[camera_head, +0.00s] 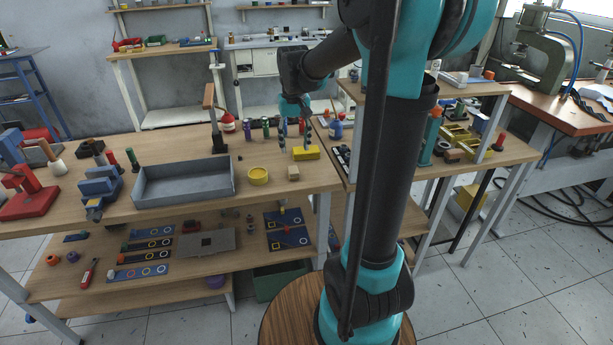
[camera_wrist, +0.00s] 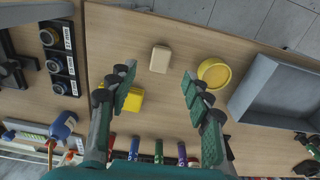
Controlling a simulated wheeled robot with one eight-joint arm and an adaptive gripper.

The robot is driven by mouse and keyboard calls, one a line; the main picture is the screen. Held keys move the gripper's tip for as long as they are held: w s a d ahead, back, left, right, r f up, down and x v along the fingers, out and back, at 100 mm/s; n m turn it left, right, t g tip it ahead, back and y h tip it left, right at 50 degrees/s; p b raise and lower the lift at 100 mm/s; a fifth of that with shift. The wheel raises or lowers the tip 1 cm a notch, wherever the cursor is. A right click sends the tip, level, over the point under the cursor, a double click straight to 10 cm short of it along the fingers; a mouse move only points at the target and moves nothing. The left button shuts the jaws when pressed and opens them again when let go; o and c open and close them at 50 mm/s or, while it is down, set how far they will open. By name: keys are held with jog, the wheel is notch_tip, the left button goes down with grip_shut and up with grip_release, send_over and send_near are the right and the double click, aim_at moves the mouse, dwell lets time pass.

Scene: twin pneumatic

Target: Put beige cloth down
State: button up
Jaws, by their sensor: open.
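The beige cloth (camera_head: 293,173) looks like a small folded block and lies on the wooden workbench (camera_head: 265,200) near its front edge. In the wrist view the cloth (camera_wrist: 159,59) lies on the bare tabletop, just beyond the fingertips and between their lines. My gripper (camera_head: 295,142) is open and empty above the bench, behind the cloth in the head view. In the wrist view its two fingers (camera_wrist: 157,82) are spread wide, with nothing between them. The cloth is apart from both fingers.
A yellow block (camera_head: 306,153) is behind the cloth, partly hidden by the left finger in the wrist view. A yellow round dish (camera_head: 258,177) and a grey tray (camera_head: 185,197) stand to its left. Several coloured cylinders (camera_head: 266,128) stand behind. Bare wood surrounds the cloth.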

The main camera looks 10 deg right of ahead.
jog(key=s+d+f+t, duration=0.1)
jog(key=s+f+t, duration=0.1)
jog(key=s+f, duration=0.4)
jog(key=s+d+f+t, duration=0.1)
jog(key=s+f, duration=0.6)
jog(key=s, duration=0.7)
jog(key=shift+d+f+t, duration=0.3)
jog(key=shift+d+t, duration=0.1)
jog(key=shift+d, duration=0.4)
jog(key=shift+o, duration=2)
jog(key=w+a+r+n+g, duration=0.1)
jog(key=w+r+n, duration=0.6)
jog(key=w+r, duration=0.2)
jog(key=shift+w+n+g, duration=0.3)
jog(key=shift+w+g, duration=0.1)
jog(key=shift+w, duration=0.85)
notch_tip(320, 180, up, 11)
jog(key=n+g, duration=0.2)
jog(key=n, duration=0.8)
send_over(293, 169)
jog(key=f, duration=1.1)
jog(key=shift+w+d, duration=0.2)
jog(key=shift+d, duration=0.1)
jog(key=shift+s+a+f, duration=0.1)
jog(key=shift+a+f, duration=0.05)
jog(key=shift+f, duration=1.3)
jog(key=shift+s+a+f, duration=0.1)
jog(key=shift+f, duration=1.3)
